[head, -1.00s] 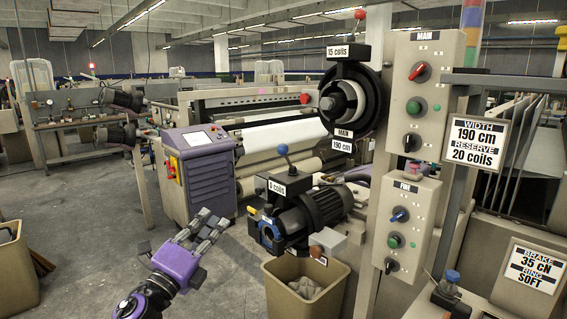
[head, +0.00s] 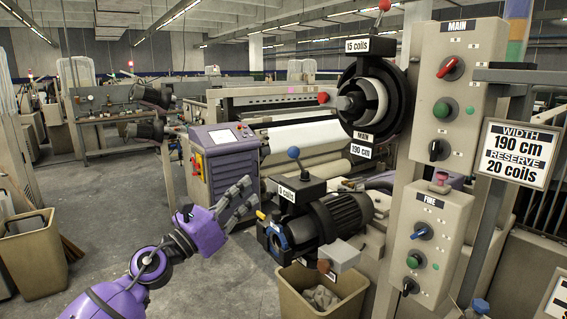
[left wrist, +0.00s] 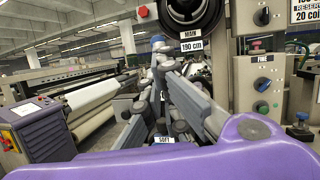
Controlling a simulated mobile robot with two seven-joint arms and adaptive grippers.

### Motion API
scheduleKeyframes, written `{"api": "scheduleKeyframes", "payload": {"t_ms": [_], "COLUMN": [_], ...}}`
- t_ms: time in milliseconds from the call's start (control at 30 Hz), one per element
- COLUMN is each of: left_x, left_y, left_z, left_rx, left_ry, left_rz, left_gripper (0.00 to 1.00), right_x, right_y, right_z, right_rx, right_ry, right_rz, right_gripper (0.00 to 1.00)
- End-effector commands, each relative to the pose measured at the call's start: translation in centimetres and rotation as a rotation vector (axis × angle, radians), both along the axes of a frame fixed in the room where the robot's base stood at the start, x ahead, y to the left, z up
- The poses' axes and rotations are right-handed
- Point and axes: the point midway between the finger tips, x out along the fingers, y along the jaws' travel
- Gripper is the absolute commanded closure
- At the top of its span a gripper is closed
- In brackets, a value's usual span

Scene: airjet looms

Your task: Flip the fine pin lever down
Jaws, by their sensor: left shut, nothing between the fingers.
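The lower feeder, labelled "0 coils" (head: 286,194), has a dark ribbed motor body (head: 345,211). A short lever with a blue ball (head: 293,153) stands upright on its top; I take this as the fine pin lever. The blue ball also shows in the left wrist view (left wrist: 158,39), just beyond my fingertips. My left gripper (head: 247,197) is shut and empty, left of the feeder and below the ball's height, apart from it in the head view. In the left wrist view its fingers (left wrist: 164,62) cover much of the feeder. My right gripper is not in view.
The upper feeder (head: 372,103), labelled "15 coils" and "MAIN", sits above right. The FINE panel (head: 428,240) and MAIN panel (head: 449,95) stand to the right. A bin (head: 322,301) is below the feeder. A purple console (head: 226,160) stands behind my gripper.

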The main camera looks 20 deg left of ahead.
Motion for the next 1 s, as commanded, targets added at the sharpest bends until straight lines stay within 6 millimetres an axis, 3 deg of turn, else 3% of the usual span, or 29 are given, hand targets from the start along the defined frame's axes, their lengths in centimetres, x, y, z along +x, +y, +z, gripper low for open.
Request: {"api": "scheduleKeyframes", "payload": {"t_ms": [267, 500, 800, 1000], "left_x": [1.9, 6.2, 10.7, 11.8], "left_y": [-1.0, -3.2, -5.4, -5.9], "left_z": [1.2, 3.0, 4.2, 4.4], "left_rx": [-0.004, -0.006, -0.006, -0.004], "left_ry": [-0.005, -0.006, -0.001, 0.001], "left_rz": [-0.001, -0.001, -0.001, 0.0], "left_gripper": [1.0, 1.0, 1.0, 1.0], "right_x": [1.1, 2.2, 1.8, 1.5], "right_y": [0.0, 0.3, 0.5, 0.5], "right_z": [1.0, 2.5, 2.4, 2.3], "right_rx": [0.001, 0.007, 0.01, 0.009], "right_ry": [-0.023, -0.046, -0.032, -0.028], "right_rz": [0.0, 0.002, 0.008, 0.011], "right_gripper": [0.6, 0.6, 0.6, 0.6]}}
